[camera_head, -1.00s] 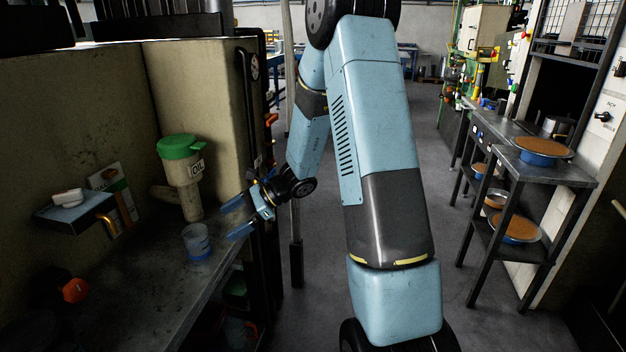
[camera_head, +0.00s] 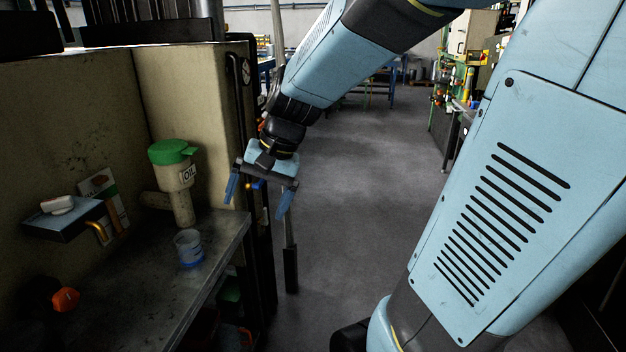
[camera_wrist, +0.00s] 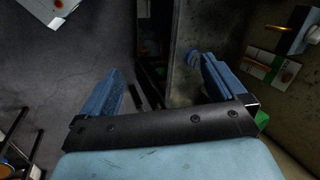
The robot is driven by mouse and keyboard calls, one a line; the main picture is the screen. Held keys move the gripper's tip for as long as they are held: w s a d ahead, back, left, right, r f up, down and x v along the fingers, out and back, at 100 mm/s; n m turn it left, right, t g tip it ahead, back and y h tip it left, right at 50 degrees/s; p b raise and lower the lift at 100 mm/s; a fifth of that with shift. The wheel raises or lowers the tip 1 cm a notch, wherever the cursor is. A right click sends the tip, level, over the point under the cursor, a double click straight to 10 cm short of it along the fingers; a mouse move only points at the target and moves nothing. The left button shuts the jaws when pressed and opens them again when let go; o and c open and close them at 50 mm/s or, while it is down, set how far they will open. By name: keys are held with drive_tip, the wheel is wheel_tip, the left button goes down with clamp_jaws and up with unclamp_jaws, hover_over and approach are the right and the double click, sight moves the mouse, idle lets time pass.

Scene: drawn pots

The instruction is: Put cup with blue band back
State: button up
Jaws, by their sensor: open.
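The cup with the blue band (camera_head: 188,248) stands upright on the dark metal bench (camera_head: 135,296), near its right edge, in the head view. It is a small pale, translucent cup with blue around its lower part. My gripper (camera_head: 255,203) is open and empty, with blue fingers pointing down. It hangs right of and above the cup, beyond the bench edge and apart from the cup. In the wrist view my gripper (camera_wrist: 155,85) is spread wide.
An oil container with a green lid (camera_head: 174,178) stands behind the cup. A small wall shelf (camera_head: 62,222) holds a white item, with an orange knob (camera_head: 66,299) below. A dark vertical post (camera_head: 290,265) stands right of the bench. The floor (camera_head: 355,190) beyond is clear.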

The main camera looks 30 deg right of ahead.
drive_tip(key=s+d+r+n+t+h, duration=0.3)
drive_tip(key=s+d+r, duration=0.3)
drive_tip(key=s, duration=0.3)
drive_tip(key=shift+d+r+n+t+h, duration=0.15)
drive_tip(key=shift+d+n+t+h, duration=0.25)
drive_tip(key=shift+d+n+h, duration=0.3)
idle(0.4)
